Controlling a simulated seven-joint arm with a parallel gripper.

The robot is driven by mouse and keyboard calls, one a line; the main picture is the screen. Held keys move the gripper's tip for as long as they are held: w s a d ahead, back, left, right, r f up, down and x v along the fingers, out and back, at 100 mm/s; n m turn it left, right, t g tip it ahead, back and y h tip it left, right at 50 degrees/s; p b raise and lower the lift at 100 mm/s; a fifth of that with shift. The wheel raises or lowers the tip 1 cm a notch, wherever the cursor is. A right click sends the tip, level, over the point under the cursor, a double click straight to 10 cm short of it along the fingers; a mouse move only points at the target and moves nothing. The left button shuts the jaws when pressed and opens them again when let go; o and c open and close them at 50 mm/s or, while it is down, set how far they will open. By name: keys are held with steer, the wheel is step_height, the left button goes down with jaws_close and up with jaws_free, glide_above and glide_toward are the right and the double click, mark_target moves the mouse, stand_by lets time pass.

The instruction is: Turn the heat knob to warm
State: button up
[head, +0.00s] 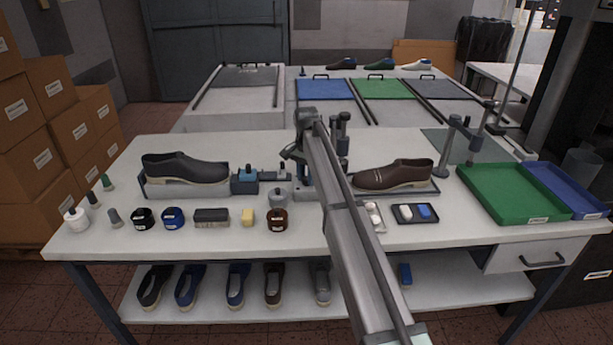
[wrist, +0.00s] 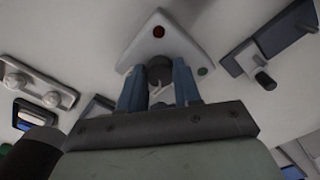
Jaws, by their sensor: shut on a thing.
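The dark heat knob (wrist: 159,72) shows in the wrist view on a pale panel (wrist: 150,42) with a red light and a dark green light. My gripper (wrist: 160,92) has its two blue fingers on either side of the knob and is shut on it. A light pointer-like mark shows between the fingers, but I cannot read its setting. In the head view my gripper (head: 298,172) is over the middle of the bench, and my arm hides most of the knob and panel.
A dark shoe (head: 185,168) stands left on the bench and a brown shoe (head: 395,174) right. A green tray (head: 510,192) is at the right.

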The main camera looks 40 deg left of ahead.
mark_target(306, 178)
steer(key=shift+m, duration=0.6)
steer(key=o, duration=1.1)
steer(key=shift+c, duration=0.2)
step_height(306, 178, up, 14)
steer(key=shift+f, duration=0.1)
stand_by(0.4)
